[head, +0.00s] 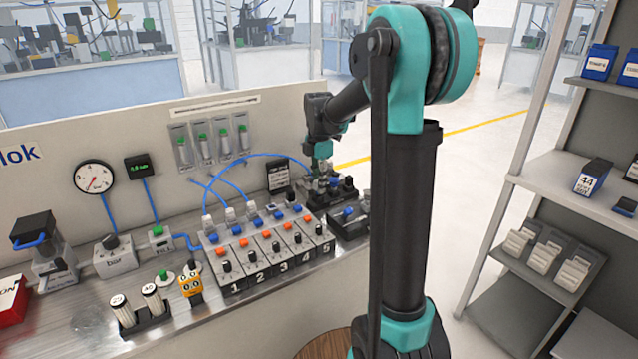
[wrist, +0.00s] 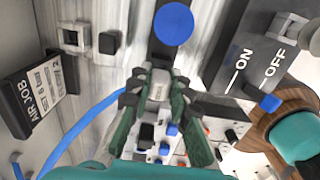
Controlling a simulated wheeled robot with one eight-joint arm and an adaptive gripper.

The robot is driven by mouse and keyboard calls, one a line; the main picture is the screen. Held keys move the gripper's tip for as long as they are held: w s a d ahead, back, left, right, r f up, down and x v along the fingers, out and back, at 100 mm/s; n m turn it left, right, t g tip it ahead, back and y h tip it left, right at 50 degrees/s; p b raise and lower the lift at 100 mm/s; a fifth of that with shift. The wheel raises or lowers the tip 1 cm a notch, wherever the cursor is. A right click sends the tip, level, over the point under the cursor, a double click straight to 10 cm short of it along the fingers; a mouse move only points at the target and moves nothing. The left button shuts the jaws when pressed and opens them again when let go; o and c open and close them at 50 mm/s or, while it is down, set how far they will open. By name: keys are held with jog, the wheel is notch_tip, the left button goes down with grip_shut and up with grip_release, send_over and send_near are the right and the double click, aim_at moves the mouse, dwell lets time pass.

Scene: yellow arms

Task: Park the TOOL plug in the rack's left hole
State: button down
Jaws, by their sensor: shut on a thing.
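My gripper (head: 322,182) is at the far right end of the bench, beyond the numbered panel, pointing down. In the wrist view my gripper (wrist: 158,92) is shut on a small grey plug (wrist: 158,90) with a pale label, whose lettering is too small to read. A blue hose (head: 262,155) arcs from the panel towards my gripper. It also passes left of the gripper in the wrist view (wrist: 78,135). A dark strip with a round blue cap (wrist: 173,24) is just ahead of the fingertips. I cannot make out the rack's left hole.
The numbered panel (head: 268,250) has orange and blue buttons and black knobs. An AIR JOB card (wrist: 35,95) stands left. A black square knob (wrist: 109,42) is near. Shelves (head: 590,190) stand right.

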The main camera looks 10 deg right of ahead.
jog(key=shift+f, duration=0.9)
dwell(0.3)
jog(key=c, duration=1.3)
grip_release()
jog(key=shift+r, duration=0.15)
notch_tip(320, 180, up, 9)
jog(key=shift+f, duration=0.1)
